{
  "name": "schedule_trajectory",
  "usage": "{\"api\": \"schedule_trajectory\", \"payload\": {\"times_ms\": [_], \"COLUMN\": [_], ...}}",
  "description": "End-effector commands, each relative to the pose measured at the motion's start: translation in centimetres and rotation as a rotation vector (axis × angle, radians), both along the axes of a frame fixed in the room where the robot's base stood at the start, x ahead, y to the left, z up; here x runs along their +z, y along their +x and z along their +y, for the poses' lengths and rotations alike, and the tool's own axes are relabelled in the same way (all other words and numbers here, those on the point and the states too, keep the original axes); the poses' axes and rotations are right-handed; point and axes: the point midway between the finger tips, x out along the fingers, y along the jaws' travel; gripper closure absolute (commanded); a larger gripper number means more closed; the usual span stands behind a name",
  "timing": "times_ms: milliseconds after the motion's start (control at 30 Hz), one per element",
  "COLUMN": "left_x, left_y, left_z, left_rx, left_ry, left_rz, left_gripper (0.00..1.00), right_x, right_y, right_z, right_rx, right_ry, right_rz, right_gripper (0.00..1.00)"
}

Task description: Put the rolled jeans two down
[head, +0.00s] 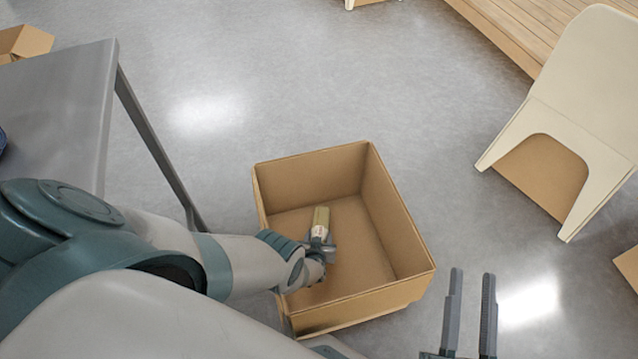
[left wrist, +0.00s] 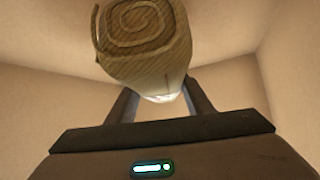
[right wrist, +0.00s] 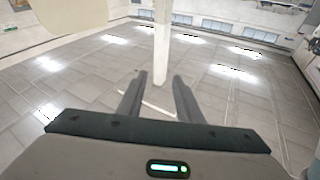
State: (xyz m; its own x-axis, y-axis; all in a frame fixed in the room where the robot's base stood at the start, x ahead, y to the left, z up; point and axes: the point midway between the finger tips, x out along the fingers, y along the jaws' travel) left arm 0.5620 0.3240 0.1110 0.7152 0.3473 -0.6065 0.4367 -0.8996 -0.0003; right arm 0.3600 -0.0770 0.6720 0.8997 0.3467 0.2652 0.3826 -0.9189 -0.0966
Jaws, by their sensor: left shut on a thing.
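The rolled jeans, a tan-brown roll (head: 321,217), show inside the open cardboard box (head: 403,294) on the floor. In the left wrist view the roll (left wrist: 147,40) shows its spiral end close to the camera. My left gripper (head: 320,243) reaches down into the box and is shut on the roll. The roll's lower part is hidden between the fingers, and I cannot tell whether it touches the box bottom. My right gripper (head: 470,300) is open and empty, to the right of the box; its fingers also show apart in the right wrist view (right wrist: 158,98).
A grey table (head: 60,110) stands at the left, with its leg near the box. A cream chair (head: 580,100) stands at the right, by a wooden platform (head: 510,35). Another cardboard box (head: 25,42) is at the upper left. The floor behind the box is clear.

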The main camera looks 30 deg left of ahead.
Motion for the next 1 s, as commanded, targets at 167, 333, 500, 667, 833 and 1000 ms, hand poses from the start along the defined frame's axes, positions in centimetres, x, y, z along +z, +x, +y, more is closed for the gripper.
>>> {"api": "schedule_trajectory", "payload": {"times_ms": [167,333,500,667,833,1000], "left_x": [-0.1,-0.2,-0.3,-0.4,-0.5,-0.6], "left_y": [0.1,0.1,0.1,0.1,0.1,0.1], "left_z": [0.0,0.0,0.0,0.0,0.0,0.0], "left_rx": [0.0,0.0,0.0,0.0,0.0,0.0], "left_ry": [0.001,0.001,0.001,0.001,0.001,0.001], "left_rz": [-0.002,-0.002,-0.002,-0.002,-0.002,-0.002], "left_gripper": [0.86,0.86,0.86,0.86,0.86,0.86], "right_x": [0.3,0.6,1.0,1.4,1.7,2.0], "right_y": [-0.1,-0.3,-0.4,-0.6,-0.8,-1.1], "right_z": [0.0,0.0,0.0,0.0,0.0,0.0], "right_rx": [-0.001,-0.002,-0.003,-0.005,-0.004,-0.002], "right_ry": [0.006,0.012,0.02,0.029,0.034,0.039], "right_rz": [-0.016,-0.032,-0.055,-0.078,-0.096,-0.114], "right_gripper": [0.68,0.68,0.68,0.68,0.68,0.68]}}
